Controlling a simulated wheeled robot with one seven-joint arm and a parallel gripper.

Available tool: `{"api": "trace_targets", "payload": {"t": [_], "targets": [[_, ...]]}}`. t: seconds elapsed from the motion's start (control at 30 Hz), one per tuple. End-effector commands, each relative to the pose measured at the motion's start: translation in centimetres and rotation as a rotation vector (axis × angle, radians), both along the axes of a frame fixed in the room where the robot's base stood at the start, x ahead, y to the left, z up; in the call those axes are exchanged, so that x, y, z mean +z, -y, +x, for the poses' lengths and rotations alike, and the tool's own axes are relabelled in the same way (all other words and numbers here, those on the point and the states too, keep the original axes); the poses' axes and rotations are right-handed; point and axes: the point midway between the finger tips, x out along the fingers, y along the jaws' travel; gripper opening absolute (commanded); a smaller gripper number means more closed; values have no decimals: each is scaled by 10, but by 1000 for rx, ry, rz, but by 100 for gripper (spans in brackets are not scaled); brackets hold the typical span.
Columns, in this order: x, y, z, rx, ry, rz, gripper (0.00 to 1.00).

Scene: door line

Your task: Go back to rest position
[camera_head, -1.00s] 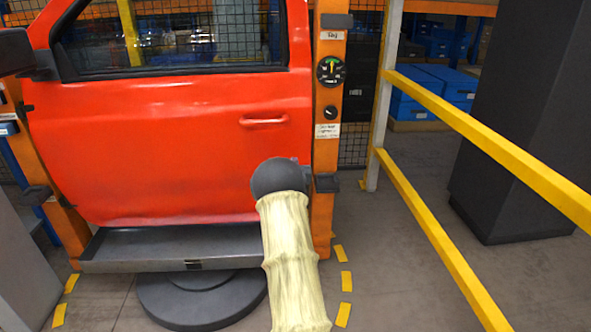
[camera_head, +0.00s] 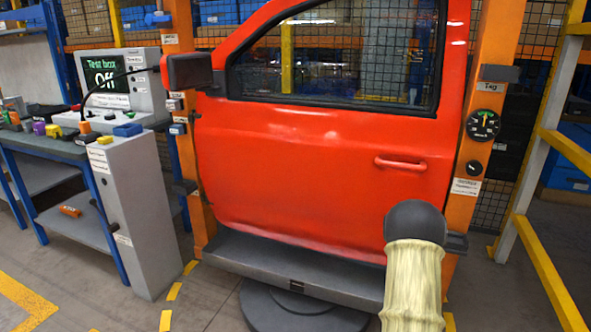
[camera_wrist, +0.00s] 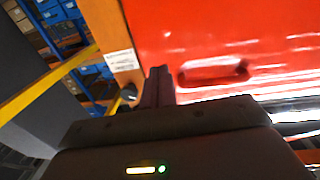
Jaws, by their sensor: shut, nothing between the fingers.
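My arm, in a pale yellow sleeve, rises from the bottom right of the head view, in front of the door's lower right corner. The gripper's fingers are hidden there behind the dark round joint. In the wrist view my gripper (camera_wrist: 160,75) shows with its dark fingers together and nothing between them. Ahead of it are the red door panel (camera_wrist: 225,30) and its door handle (camera_wrist: 215,74). The red car door (camera_head: 300,160) hangs in an orange frame (camera_head: 473,150). I cannot tell from these views how far the fingers are from the door.
A test box (camera_head: 113,78) reading "Off" stands on a workbench (camera_head: 45,148) at left, beside a grey pedestal (camera_head: 140,210). Yellow railings (camera_head: 550,270) stand at right. A dark round base (camera_head: 300,310) sits under the door. Floor shows at lower left.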

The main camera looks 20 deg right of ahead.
Motion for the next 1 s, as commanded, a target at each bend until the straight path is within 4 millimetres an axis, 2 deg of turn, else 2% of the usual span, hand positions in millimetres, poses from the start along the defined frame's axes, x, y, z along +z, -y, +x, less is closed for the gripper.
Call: {"api": "trace_targets", "payload": {"t": [0.13, 0.23, 0.37, 0.47, 0.6, 0.67, 0.8, 0.9, 1.0], "targets": [[1, -12, 3, 12, -20, 23, 0], [1, -39, 7, 40, -71, 78, 0], [-1, -101, 6, 106, -193, 189, 0], [-6, -159, -4, 173, -316, 276, 0], [-13, -240, -34, 273, -494, 375, 0], [-17, -271, -52, 314, -574, 408, 0], [-23, -340, -103, 412, -763, 464, 0], [-27, -380, -143, 474, -890, 486, 0], [-31, -408, -181, 523, -1001, 496, 0]]}}
